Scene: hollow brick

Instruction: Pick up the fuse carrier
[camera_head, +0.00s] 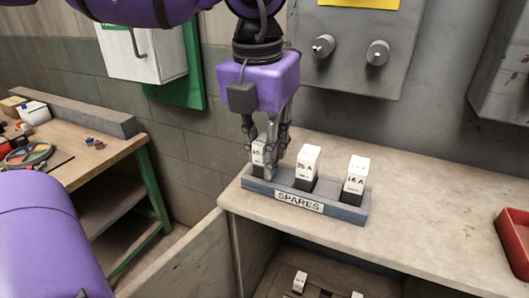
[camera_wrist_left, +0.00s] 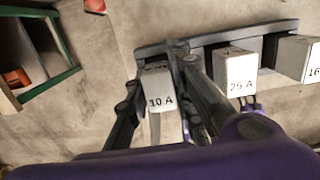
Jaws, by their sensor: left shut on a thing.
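The fuse carrier marked 10 A (camera_wrist_left: 160,101) is a white block between the two fingers of my left gripper (camera_head: 265,165), which is shut on it. In the head view this carrier (camera_head: 258,152) is partly hidden by the fingers at the left end of the grey SPARES rack (camera_head: 340,211). I cannot tell whether it still touches its slot. The 25 A carrier (camera_head: 308,160) stands upright in the middle of the rack. The 16 A carrier (camera_head: 355,176) stands at the right end. My right gripper is not in view.
The rack sits on a worn counter (camera_head: 430,228) with an open cabinet below holding more white carriers (camera_head: 300,281). A red tray (camera_head: 515,243) is at the right edge. A grey panel with knobs (camera_head: 345,50) is behind. A cluttered workbench (camera_head: 75,165) stands left.

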